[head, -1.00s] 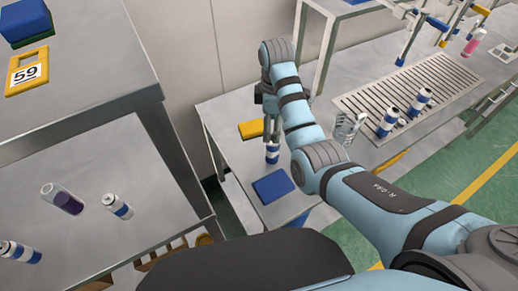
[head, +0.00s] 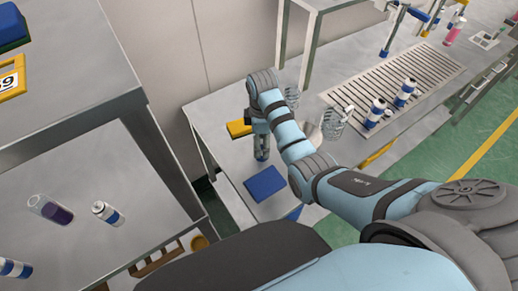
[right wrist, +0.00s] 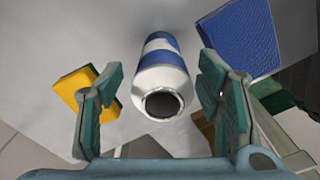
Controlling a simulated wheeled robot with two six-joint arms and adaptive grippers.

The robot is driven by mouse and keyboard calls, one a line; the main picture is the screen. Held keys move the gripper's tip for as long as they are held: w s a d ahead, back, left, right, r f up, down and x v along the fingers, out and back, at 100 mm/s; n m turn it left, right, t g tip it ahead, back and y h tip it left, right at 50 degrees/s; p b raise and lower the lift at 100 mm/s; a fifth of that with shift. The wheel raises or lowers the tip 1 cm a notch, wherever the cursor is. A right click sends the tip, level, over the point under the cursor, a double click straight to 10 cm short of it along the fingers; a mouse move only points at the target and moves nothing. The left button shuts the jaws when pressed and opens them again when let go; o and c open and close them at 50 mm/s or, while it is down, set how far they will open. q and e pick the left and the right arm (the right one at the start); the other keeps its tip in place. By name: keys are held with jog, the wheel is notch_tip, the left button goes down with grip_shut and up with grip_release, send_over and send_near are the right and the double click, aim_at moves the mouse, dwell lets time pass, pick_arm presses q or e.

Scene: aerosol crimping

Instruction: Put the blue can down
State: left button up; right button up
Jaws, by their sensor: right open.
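The blue can (right wrist: 160,75) is a white can with a blue band and an open, dark mouth. In the right wrist view it is between the two fingers, with visible gaps on both sides. My right gripper (head: 262,148) is open around it, over the far-left part of the grey bench (head: 222,112). In the head view the fingers largely cover the can, and its base contact is hard to make out. My left gripper is not in view.
A blue block (head: 265,182) lies just in front of the can, and a yellow block (head: 238,128) is behind it to the left. Wire baskets (head: 335,122) and more cans (head: 376,112) are to the right. Another can (head: 107,213) stands on the left table.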

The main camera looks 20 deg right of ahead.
notch_tip(320, 180, down, 2)
jog(key=shift+s, duration=0.1)
jog(key=c, duration=1.3)
